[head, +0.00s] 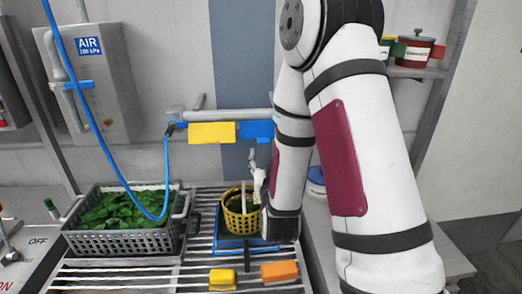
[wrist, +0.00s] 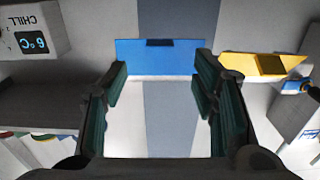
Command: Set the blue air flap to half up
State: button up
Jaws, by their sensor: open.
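The blue air flap (head: 257,131) hangs from a grey pipe on the back wall, just right of a yellow flap (head: 211,132). My arm hides its right end in the head view. In the wrist view, which looks upside down, the blue flap (wrist: 160,58) lies straight ahead as a wide flat plate with a dark tab at its top edge. My gripper (wrist: 159,82) is open and empty, its two dark green fingers on either side of the flap's middle. In the head view my gripper (head: 254,170) is below the flap. Contact cannot be told.
A grey crate of greens (head: 90,238) and a yellow basket (head: 236,230) stand on the slatted rack below. A blue hose (head: 107,140) loops down at the left. Yellow and orange blocks lie in front. A shelf with jars (head: 417,52) is at the right.

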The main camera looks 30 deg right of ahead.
aim_at(264, 143)
jog(key=x, duration=0.8)
grip_shut()
